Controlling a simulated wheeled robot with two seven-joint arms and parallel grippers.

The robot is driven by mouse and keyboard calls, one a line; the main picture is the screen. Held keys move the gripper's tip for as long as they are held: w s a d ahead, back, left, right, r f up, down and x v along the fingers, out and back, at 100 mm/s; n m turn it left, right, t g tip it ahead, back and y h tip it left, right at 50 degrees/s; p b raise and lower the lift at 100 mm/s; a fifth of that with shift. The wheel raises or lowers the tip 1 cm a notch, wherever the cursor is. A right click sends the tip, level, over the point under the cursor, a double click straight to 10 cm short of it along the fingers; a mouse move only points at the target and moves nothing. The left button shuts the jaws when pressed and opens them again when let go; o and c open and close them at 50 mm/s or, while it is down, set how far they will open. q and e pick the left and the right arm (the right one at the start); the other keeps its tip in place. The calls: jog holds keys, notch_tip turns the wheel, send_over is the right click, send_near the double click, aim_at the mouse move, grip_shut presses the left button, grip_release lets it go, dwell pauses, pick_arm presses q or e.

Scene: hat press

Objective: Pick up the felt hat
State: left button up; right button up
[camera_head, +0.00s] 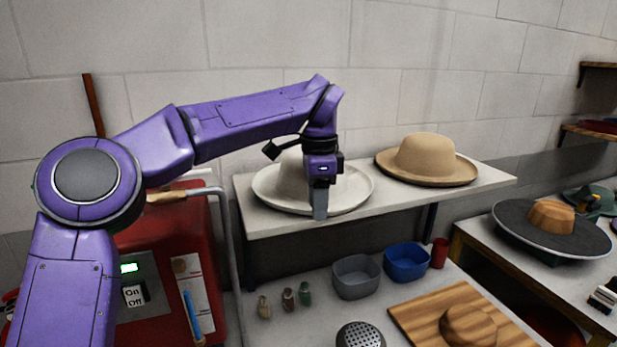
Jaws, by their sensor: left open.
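A cream felt hat (269,187) sits brim down on the white wall shelf (250,225), on its left part. A tan felt hat (425,156) sits to its right on the same shelf. My left gripper (320,208) is open and points down in front of the cream hat, over the right front part of its brim. It hides part of the crown and brim. I cannot tell whether the fingers touch the brim. My right gripper is not in view.
A red machine (170,240) with an on/off switch stands at the left, with a grey pipe beside it. Below the shelf, a grey bin (356,278), a blue bin (407,262), small bottles and a wooden hat block (470,325) stand on a table. A dark-brimmed hat (590,240) lies at the right.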

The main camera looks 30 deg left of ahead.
pick_arm(q)
jog(key=shift+w+f, duration=0.85)
jog(key=shift+w, duration=0.15)
jog(key=shift+s+d, duration=0.15)
jog(key=shift+s, duration=0.1)
jog(key=shift+c, duration=0.6)
jog(key=c, duration=0.5)
jog(key=shift+w+f, duration=0.2)
jog(key=shift+f, duration=0.05)
grip_shut()
jog(key=r+b, duration=0.1)
jog(key=r, duration=0.1)
jog(key=shift+w+r+b, duration=0.35)
jog(key=shift+r+b, duration=0.05)
jog(key=s+d+r+b, duration=0.4)
jog(key=s+d+r, duration=0.1)
jog(key=s+r, duration=0.5)
jog(key=shift+s+d+r, duration=0.3)
jog(key=shift+s+d, duration=0.1)
jog(key=shift+s, duration=0.75)
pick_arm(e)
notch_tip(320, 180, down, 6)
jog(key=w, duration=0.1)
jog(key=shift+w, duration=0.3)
